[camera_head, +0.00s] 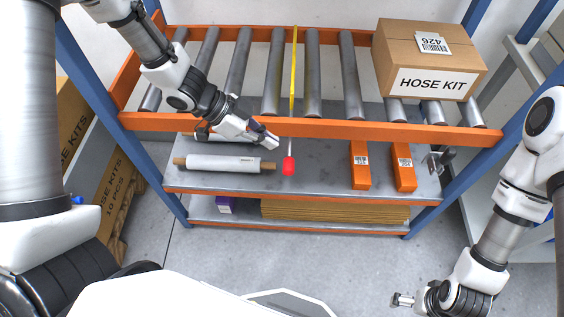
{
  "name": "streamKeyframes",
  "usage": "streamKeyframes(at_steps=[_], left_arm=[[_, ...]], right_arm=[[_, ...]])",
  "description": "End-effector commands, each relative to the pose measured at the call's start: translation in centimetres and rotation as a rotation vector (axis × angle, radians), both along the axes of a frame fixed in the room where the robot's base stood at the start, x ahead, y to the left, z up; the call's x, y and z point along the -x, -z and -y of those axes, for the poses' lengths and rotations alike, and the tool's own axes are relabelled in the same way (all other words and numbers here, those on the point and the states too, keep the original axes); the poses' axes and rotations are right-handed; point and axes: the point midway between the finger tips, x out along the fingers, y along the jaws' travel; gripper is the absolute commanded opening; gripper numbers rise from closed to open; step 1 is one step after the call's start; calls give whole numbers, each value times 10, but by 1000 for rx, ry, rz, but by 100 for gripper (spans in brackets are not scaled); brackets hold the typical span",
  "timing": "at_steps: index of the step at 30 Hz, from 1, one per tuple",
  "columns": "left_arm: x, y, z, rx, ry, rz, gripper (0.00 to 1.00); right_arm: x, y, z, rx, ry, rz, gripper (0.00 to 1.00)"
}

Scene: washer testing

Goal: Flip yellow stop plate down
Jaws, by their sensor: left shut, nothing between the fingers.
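The yellow stop plate (294,70) shows as a thin yellow strip running front to back between two rollers of the upper shelf. It looks nearly edge-on, so it seems to stand upright. A thin rod comes down in front of the orange front rail and ends in a red knob (289,166). My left gripper (271,141) is shut and empty, just left of the rod and above the knob, with a small gap visible. My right gripper (400,299) hangs low at the bottom right, far from the plate; its finger opening is unclear.
A HOSE KIT box (428,65) sits on the rollers at the right. The orange front rail (330,128) crosses below the rollers. The middle shelf holds a white roll (222,164) and two orange boxes (360,166). Flat cardboard (330,211) lies on the bottom shelf.

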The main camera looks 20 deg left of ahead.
Motion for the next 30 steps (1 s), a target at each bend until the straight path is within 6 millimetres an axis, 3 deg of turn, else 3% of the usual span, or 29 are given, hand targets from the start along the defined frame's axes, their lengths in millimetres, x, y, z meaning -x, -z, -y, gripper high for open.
streamKeyframes(at_steps=[1, 6, 12, 25, 30], left_arm=[[-1, 15, 8, -5, 4, -4, 0], [-8, 39, 33, -3, 4, -2, 0], [-9, 67, 31, 1, -1, -3, 0], [-9, 73, 31, 0, 0, 0, 0], [-8, 99, 31, -1, 0, -5, 0]], right_arm=[[0, 10, 0, 0, 0, 0, 100], [0, 22, 0, 0, 0, 0, 100], [0, 27, 0, 0, 0, 0, 100], [0, 28, 0, 0, 0, 0, 100], [0, 37, 0, 0, 0, 0, 100]])
